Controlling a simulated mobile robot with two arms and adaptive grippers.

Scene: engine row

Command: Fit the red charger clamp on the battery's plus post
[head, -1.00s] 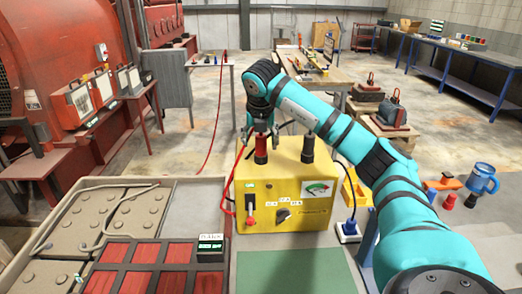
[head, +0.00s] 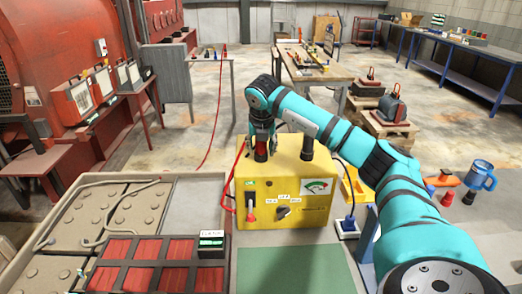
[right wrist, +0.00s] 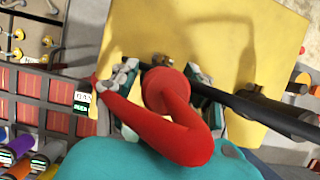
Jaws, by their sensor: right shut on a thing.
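The red charger clamp (head: 261,151) stands upright at the top left of the yellow charger (head: 312,187). My right gripper (head: 261,146) has come down over it from above and is shut on its upper part. In the right wrist view, the red clamp (right wrist: 168,92) is between the two fingers, and its thick red cable curves over toward the lower right and back left. The battery (head: 120,208) is at the left, with grey cells and red-panelled blocks. I cannot tell which post is the plus. My left gripper is not in view.
A black clamp (head: 307,147) stands beside the red one on the charger. A green mat (head: 295,268) lies in front.

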